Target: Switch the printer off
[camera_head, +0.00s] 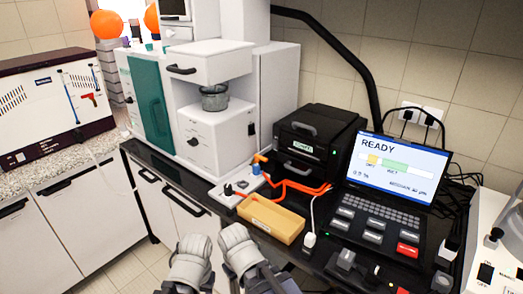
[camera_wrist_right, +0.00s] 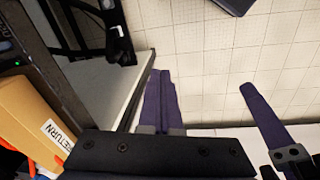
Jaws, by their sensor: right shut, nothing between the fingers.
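A black boxy device (camera_head: 318,143), which looks like the printer, stands on the dark counter against the wall. It has a handle on top, a front handle and a small green-lit label; I cannot make out a power switch on it. Orange cables run from its front to a pale strip (camera_head: 236,188) with dark switches or sockets. My two grey arms enter at the bottom of the head view, short of the counter, with no fingers showing there. In the right wrist view, my right gripper (camera_wrist_right: 160,100) is shut and empty. A separate purple finger (camera_wrist_right: 266,115), apparently my left gripper's, shows at right.
A tan box (camera_head: 271,217), labelled RETURN in the wrist view (camera_wrist_right: 28,105), sits at the counter's front edge. A console (camera_head: 380,215) with a READY screen, several keys and a red button stands right. A white machine (camera_head: 215,120) stands left.

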